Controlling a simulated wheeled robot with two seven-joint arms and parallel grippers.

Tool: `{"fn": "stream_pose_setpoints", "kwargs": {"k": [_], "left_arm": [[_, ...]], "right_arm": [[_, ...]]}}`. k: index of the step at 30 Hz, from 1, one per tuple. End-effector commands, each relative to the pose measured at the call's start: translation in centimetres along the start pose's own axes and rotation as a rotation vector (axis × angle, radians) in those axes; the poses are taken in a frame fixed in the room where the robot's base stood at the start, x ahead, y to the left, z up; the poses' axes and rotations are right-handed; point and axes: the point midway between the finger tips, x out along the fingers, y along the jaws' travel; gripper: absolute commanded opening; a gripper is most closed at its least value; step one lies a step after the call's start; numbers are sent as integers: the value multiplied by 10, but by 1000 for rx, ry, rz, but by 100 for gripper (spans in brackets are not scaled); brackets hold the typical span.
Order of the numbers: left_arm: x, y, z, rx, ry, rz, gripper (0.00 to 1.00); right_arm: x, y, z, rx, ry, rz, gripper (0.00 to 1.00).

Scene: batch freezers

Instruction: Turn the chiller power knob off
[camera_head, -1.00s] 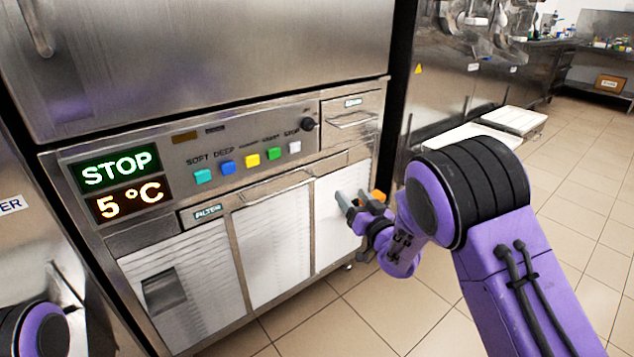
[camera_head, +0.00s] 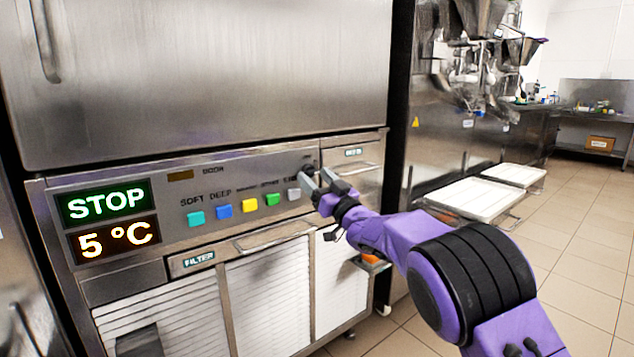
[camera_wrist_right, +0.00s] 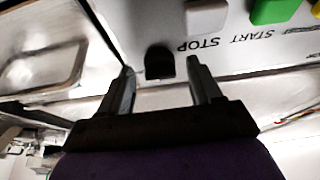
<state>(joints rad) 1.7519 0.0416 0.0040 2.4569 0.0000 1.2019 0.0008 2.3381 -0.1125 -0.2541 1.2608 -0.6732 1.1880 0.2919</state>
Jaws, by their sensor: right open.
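The chiller power knob is a small black knob on the upper right of the chiller's control panel (camera_head: 120,180). In the head view it is partly covered by my right gripper (camera_head: 315,177). The right wrist view shows the dark knob (camera_wrist_right: 160,61) between the fingertips of my open right gripper (camera_wrist_right: 160,70), with gaps on both sides. I cannot tell whether a finger touches it. My left gripper is out of view.
A row of colored buttons ends with a grey one (camera_head: 293,194) just left of the gripper. A drawer with a handle (camera_head: 352,168) is right of the panel. White trays (camera_head: 468,199) sit farther right, beyond my right arm. Open tiled floor (camera_head: 570,235) lies at right.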

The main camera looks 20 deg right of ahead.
Motion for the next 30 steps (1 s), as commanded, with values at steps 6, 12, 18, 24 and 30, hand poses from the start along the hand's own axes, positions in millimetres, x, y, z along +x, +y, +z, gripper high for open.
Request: {"fn": "stream_pose_setpoints", "kwargs": {"k": [6, 12, 18, 24, 30], "left_arm": [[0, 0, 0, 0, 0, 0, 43], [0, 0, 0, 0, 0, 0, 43], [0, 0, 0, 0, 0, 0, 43], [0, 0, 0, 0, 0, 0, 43], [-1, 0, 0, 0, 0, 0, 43]], "right_arm": [[0, 0, 0, 0, 0, 0, 61], [0, 0, 0, 0, 0, 0, 8], [0, 0, 0, -9, 0, -3, 8], [0, 2, 0, -70, 0, -28, 8], [0, 3, 0, -200, -1, -82, 8]]}}
